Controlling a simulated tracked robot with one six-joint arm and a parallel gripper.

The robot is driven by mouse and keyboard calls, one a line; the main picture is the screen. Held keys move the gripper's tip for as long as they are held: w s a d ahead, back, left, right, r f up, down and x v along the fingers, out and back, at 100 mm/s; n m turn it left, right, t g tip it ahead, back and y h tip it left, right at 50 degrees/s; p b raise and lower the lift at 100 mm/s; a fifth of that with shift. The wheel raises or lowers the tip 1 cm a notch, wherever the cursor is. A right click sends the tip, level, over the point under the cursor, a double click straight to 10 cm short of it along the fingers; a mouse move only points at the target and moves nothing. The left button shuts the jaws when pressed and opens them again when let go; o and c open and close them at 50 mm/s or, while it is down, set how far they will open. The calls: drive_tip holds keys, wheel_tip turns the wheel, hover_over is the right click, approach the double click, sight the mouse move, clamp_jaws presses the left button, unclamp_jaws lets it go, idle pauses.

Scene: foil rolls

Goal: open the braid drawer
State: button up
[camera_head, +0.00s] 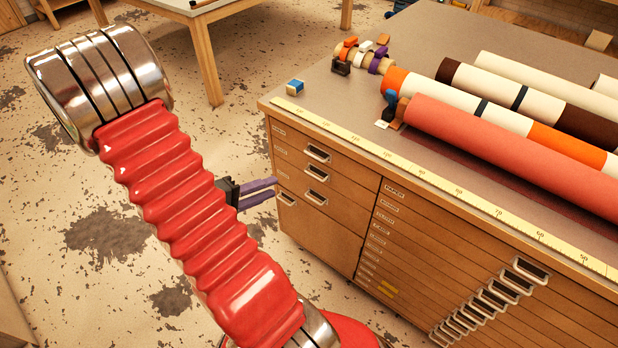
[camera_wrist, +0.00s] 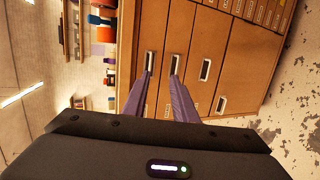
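The wooden cabinet (camera_head: 330,230) has a left column of drawers with metal pull handles, such as the upper handle (camera_head: 318,153) and one lower down (camera_head: 316,197). Its drawers look shut. The label cards are too small to read, so I cannot tell which drawer is the braid one. My gripper (camera_head: 276,188) has two parallel purple fingers, apart and empty, pointing at the left column. In the wrist view the fingertips (camera_wrist: 162,76) overlap two handles, one on the left (camera_wrist: 149,61) and one on the right (camera_wrist: 174,64). Contact cannot be told.
Large rolls (camera_head: 510,150) lie on the cabinet top behind a yellow ruler strip (camera_head: 440,180). Several thin drawers (camera_head: 440,260) fill the cabinet's right part. A small blue box (camera_head: 295,87) sits near the top's left corner. Floor left of the cabinet is clear.

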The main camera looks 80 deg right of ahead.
drive_tip(key=s+d+f+n+t+h, duration=0.1)
drive_tip(key=d+f, duration=0.3)
drive_tip(key=f, duration=0.6)
drive_tip(key=shift+s+d+n+t+h, duration=0.3)
drive_tip(key=shift+s+d+t+h, duration=0.1)
drive_tip(key=shift+s+h, duration=0.25)
drive_tip(key=shift+d, duration=0.1)
drive_tip(key=x, duration=1.3)
drive_tip(key=shift+d, duration=0.25)
drive_tip(key=shift+s, duration=0.15)
drive_tip(key=shift+c, duration=0.6)
clamp_jaws()
